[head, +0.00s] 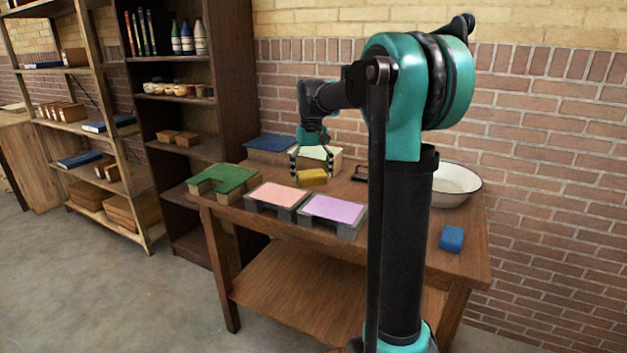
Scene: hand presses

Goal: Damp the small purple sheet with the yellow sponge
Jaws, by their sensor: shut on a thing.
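My gripper (312,168) is shut on the yellow sponge (313,177) over the far middle part of the table. The purple sheet (335,209) lies flat on a low grey stand near the table's front edge. The sponge is behind the purple sheet and a little to its left in the picture, apart from it. I cannot tell exactly how high the sponge is above the table. My arm hides part of the table to the right of the purple sheet.
A pink sheet (278,195) on a grey stand is left of the purple one. A green-topped block (222,179) is farther left. Blue-topped (269,142) and pale-topped (328,154) blocks stand behind. A white bowl (462,180) and blue block (452,238) are at right.

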